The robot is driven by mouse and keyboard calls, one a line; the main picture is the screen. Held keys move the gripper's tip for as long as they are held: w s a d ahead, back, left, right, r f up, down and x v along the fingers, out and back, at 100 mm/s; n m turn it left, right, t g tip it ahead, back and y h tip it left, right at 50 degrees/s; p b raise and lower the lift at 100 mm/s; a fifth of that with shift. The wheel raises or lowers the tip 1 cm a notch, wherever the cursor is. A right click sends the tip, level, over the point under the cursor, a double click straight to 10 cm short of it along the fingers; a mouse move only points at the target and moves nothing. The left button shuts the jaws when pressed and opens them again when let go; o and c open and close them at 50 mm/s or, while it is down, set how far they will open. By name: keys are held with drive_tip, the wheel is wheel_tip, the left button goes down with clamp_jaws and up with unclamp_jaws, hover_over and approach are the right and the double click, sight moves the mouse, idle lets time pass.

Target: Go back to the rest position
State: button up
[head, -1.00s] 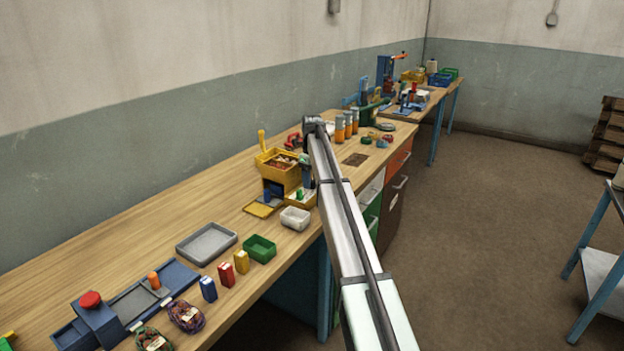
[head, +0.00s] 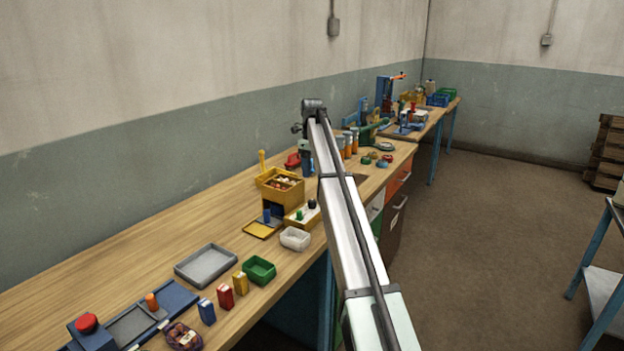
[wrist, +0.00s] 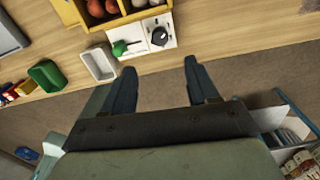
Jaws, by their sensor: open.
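My gripper (wrist: 158,95) shows in the wrist view with its two dark fingers spread apart and nothing between them. It hangs over the bench's front edge, with floor behind the fingers. In the head view my arm reaches forward along the front of the wooden bench (head: 130,235), with its end raised above the yellow box; the fingers cannot be made out there.
A yellow box (head: 283,195) with round items, a white tub (head: 295,239), a green tray (head: 259,270) and a grey tray (head: 206,265) stand on the bench. Orange-topped jars (head: 348,146) stand farther back. Open floor (head: 480,230) lies right.

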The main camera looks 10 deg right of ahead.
drive_tip(key=shift+r, duration=0.7)
drive_tip(key=s+d+f+n+g+h, duration=0.1)
drive_tip(key=s+d+f+n, duration=0.25)
drive_tip(key=s+f, duration=0.55)
drive_tip(key=s+d+f+n, duration=0.3)
drive_tip(key=s+d+f, duration=0.25)
drive_tip(key=f, duration=0.75)
drive_tip(key=s+d+f+n+g+h, duration=0.1)
drive_tip(key=s+d+f+n, duration=0.25)
drive_tip(key=s+f, duration=0.6)
drive_tip(key=s+a+f+n+g+y, duration=0.1)
drive_tip(key=s+a+f+n, duration=0.45)
drive_tip(key=s+f, duration=0.6)
drive_tip(key=s+a+f+n+g, duration=0.1)
drive_tip(key=s+a+f+n, duration=0.4)
drive_tip(key=s+f, duration=0.7)
drive_tip(key=s+a+f+n+g, duration=0.1)
drive_tip(key=s+f, duration=0.3)
drive_tip(key=s, duration=0.5)
drive_tip(key=s+a+f+n+g, duration=0.1)
drive_tip(key=s+a+f+n, duration=0.3)
drive_tip(key=s, duration=0.5)
drive_tip(key=s+a+f+n+y, duration=0.1)
drive_tip(key=s+a+f+n, duration=0.1)
drive_tip(key=s, duration=0.8)
wheel_tip(320, 180, down, 2)
drive_tip(key=shift+a+f+g, duration=0.25)
drive_tip(key=shift+a+g, duration=0.15)
drive_tip(key=shift+a, duration=0.3)
